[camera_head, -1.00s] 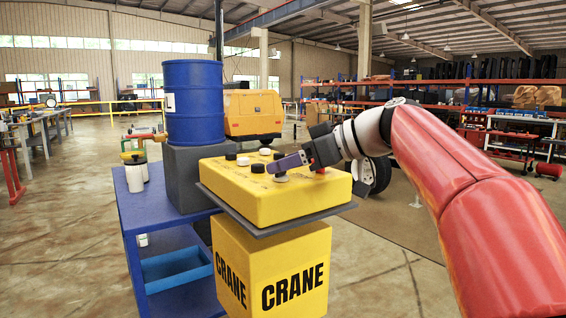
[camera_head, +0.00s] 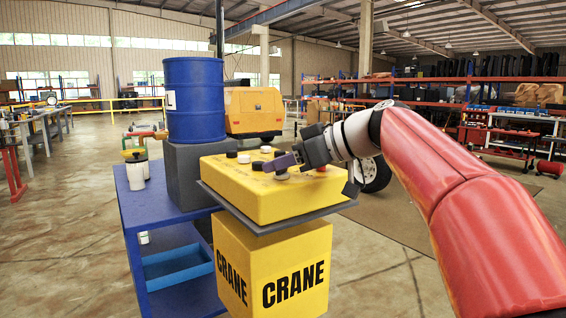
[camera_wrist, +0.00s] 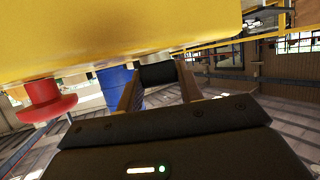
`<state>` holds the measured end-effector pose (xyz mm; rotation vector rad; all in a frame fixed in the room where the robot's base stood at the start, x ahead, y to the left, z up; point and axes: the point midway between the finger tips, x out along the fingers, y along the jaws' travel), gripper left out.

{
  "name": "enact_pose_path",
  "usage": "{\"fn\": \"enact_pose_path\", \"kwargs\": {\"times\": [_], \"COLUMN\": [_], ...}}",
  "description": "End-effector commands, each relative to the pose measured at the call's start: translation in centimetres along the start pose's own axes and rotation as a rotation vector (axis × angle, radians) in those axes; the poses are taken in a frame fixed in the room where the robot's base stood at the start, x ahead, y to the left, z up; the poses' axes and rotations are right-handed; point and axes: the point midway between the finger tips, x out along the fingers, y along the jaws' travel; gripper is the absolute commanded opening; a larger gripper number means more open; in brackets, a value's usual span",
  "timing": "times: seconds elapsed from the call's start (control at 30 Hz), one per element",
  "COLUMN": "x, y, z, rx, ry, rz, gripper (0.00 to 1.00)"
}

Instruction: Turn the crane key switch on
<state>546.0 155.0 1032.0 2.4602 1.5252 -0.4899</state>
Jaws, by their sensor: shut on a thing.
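The yellow crane control box (camera_head: 270,200) stands on a grey plate, with several black and white knobs on its top. My gripper (camera_head: 275,166) reaches over the box top from the right. In the wrist view, my gripper's two fingers (camera_wrist: 158,88) close on a black round knob (camera_wrist: 157,74) that sticks out from the yellow box face (camera_wrist: 120,30). This knob appears to be the key switch, but its markings and turn position are hidden. In the head view my fingers cover most of it. A red mushroom button (camera_wrist: 46,100) sits to the left in the wrist view.
The box rests on a yellow pedestal marked CRANE (camera_head: 290,280). A blue table (camera_head: 185,207) with a blue drum (camera_head: 194,100) on a grey block stands left of it.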

Motion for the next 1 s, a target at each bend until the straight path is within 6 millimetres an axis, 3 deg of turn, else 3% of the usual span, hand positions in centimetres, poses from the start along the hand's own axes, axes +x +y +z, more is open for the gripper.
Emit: {"fn": "enact_pose_path", "kwargs": {"times": [0.37, 1.0], "x": [0.09, -0.07], "y": [-0.24, -0.35], "z": [0.21, -0.47], "rx": [0.063, 0.28], "ry": [0.003, 0.002], "rz": [0.164, 0.696], "gripper": [0.14, 0.14]}}
